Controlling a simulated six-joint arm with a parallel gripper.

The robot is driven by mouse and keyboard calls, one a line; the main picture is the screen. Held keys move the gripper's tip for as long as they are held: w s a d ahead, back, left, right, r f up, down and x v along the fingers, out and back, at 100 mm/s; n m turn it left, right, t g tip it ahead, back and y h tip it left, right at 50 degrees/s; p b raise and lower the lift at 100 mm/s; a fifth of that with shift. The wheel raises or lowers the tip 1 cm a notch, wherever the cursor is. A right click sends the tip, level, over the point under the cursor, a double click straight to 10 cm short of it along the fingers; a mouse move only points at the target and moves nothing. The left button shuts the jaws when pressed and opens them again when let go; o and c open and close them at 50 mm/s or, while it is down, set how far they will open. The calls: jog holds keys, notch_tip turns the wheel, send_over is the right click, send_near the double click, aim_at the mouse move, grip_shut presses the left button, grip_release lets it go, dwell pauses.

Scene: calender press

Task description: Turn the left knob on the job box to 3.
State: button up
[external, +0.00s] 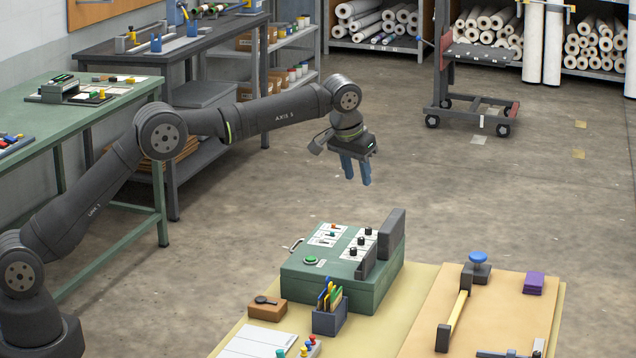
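The job box (330,285) is a green case on the tan table at lower middle. Its top has a green button (311,260), white panels with small coloured parts, and a row of black knobs: a far knob (368,231), a middle knob (361,241) and a near knob (353,252). The markings and pointer settings are too small to read, and I cannot tell which one is the left knob. My gripper (357,181) points down in the air above and beyond the box, touching nothing. Its two blue fingers show a gap with nothing between them.
Dark upright plates (391,234) stand along the box's right side. A pen holder (330,316) and a wooden block (267,308) stand in front. A clamp-like tool with a blue knob (478,257) and a purple stack (534,283) lie to the right.

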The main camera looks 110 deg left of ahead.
aim_at(368, 228)
jog(key=a+f+n, duration=0.1)
jog(key=f, duration=0.4)
jog(key=w+a+f+n, duration=0.1)
jog(key=a+f, duration=0.1)
jog(key=f, duration=0.3)
jog(key=a+f+n+y, duration=0.1)
jog(key=a+f, duration=0.1)
jog(key=f, duration=0.2)
jog(key=shift+w+f+g, duration=0.15)
jog(key=shift+f+g, duration=0.15)
jog(key=shift+f, duration=0.1)
grip_shut()
